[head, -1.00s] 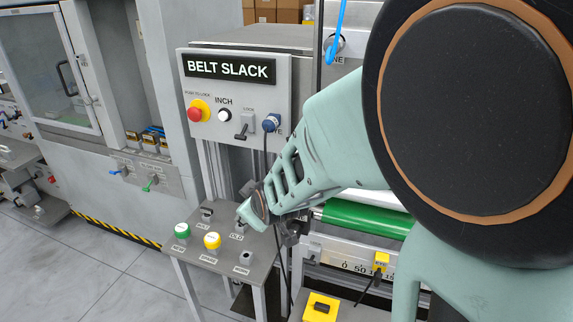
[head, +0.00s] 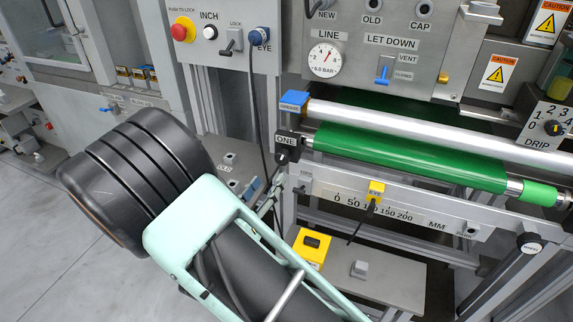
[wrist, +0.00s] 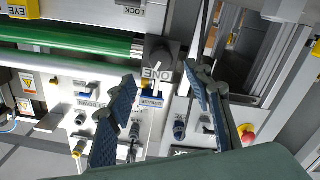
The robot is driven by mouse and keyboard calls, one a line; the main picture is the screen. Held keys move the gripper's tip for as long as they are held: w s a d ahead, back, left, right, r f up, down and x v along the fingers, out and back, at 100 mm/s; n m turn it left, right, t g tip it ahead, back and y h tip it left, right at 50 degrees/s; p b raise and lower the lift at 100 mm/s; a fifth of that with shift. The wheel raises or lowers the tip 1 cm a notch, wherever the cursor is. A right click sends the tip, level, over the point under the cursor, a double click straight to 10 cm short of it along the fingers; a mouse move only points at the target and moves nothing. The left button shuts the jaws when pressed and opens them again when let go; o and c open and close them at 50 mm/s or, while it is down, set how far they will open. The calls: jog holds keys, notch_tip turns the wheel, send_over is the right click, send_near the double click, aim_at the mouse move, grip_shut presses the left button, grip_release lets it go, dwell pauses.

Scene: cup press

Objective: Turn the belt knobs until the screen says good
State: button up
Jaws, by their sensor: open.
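A dark knob block labelled ONE (head: 287,145) sits at the left end of the green belt roller (head: 410,157). In the wrist view the ONE block (wrist: 160,58) is ahead, between the fingertips. My gripper (wrist: 160,78) is open with its two blue-padded fingers apart, and nothing is held between them. In the head view my gripper (head: 264,190) is partly hidden by my arm, below and left of the ONE block. The screen is out of view.
A scale rail (head: 390,210) with a yellow EYE block (head: 376,190) runs under the roller. A blue GREASE part (head: 294,100) stands just above the ONE block. A yellow box (head: 311,247) is below. The panel (head: 232,40) stands at the left.

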aim_at(280, 161)
jog(key=b+x, duration=0.1)
jog(key=x, duration=0.9)
jog(key=shift+w, duration=0.2)
jog(key=shift+c, duration=0.3)
jog(key=c, duration=1.1)
jog(key=shift+f, duration=0.1)
jog(key=m+b, duration=0.3)
jog(key=shift+f+m, duration=0.15)
jog(key=shift+m, duration=0.25)
jog(key=m+b, duration=0.3)
jog(key=shift+m+b, duration=0.4)
jog(key=shift+r, duration=0.2)
